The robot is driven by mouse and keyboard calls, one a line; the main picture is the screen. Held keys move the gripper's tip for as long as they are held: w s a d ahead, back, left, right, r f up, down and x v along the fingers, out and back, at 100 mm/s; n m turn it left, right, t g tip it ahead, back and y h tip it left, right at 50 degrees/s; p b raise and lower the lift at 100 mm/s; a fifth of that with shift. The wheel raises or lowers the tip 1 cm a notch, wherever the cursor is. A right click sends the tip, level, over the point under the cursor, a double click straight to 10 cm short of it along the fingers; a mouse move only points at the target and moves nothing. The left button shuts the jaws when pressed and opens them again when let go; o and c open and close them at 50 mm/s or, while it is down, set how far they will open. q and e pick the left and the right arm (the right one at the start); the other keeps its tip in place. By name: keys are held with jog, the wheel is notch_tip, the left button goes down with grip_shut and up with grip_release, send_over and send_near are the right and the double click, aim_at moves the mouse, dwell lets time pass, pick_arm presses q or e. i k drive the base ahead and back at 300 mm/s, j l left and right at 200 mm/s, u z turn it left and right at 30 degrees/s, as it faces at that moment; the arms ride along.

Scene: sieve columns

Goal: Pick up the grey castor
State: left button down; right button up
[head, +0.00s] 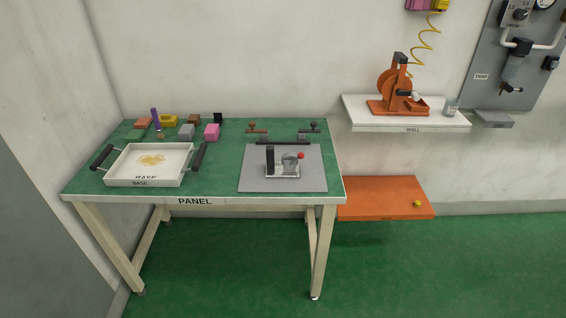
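I cannot tell for certain which thing is the grey castor. A small device with a grey round part (290,163), a black upright and a red knob stands on a grey square plate (254,179) at the right of the green table. A grey block (186,131) sits among coloured blocks at the table's back left. Small dark feet or wheels (315,297) show under the table legs. Neither of my grippers is in view.
A white tray (119,179) with black handles and a yellowish heap stands on the table's (219,165) left. An orange low shelf (375,207) holds a small yellow ball (417,203). A white wall shelf (440,124) carries an orange wheeled machine (397,88). The green floor in front is clear.

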aim_at(274, 170)
jog(key=i+l+u, duration=0.1)
jog(key=l, duration=0.2)
jog(key=i+l+u, duration=0.1)
jog(key=l, duration=0.25)
jog(key=i+l, duration=0.25)
jog(key=i+l+u, duration=0.15)
jog(key=l, duration=0.25)
